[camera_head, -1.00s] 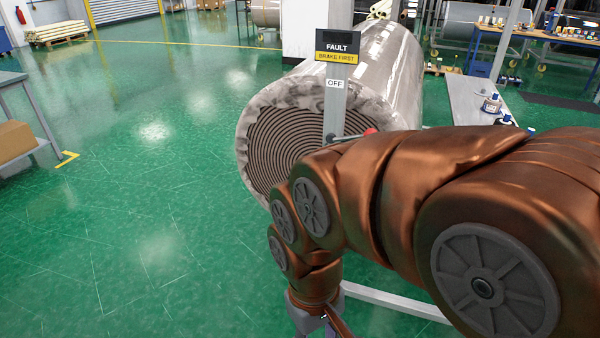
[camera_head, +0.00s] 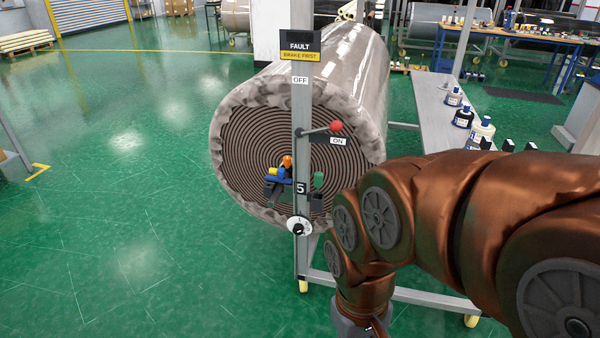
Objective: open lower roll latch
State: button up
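A large wrapped roll (camera_head: 230,150) lies behind a grey upright post (camera_head: 302,110), its spiral end facing me. A lever with a red knob (camera_head: 337,126) sticks out right from the post, beside an "ON" label. Lower are a blue part (camera_head: 284,173) with orange and yellow pieces, a green handle (camera_head: 319,180) on a dark block, and a white dial (camera_head: 299,227). I cannot tell which of these is the lower roll latch. Only the grey base of my gripper (camera_head: 352,326) shows at the bottom edge, right of and below the dial; its fingers are out of frame.
A grey bench (camera_head: 445,110) with several bottles stands right. A low frame rail (camera_head: 430,299) on yellow feet runs behind my arm. The green floor at left is clear.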

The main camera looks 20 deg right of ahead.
aim_at(281, 171)
jog(key=z, duration=0.15)
jog(key=i, duration=0.5)
jog(key=k, duration=0.5)
jog(key=u, duration=0.55)
jog(key=i, duration=0.45)
jog(key=u, duration=0.85)
jog(key=i, duration=0.45)
jog(key=u, duration=0.35)
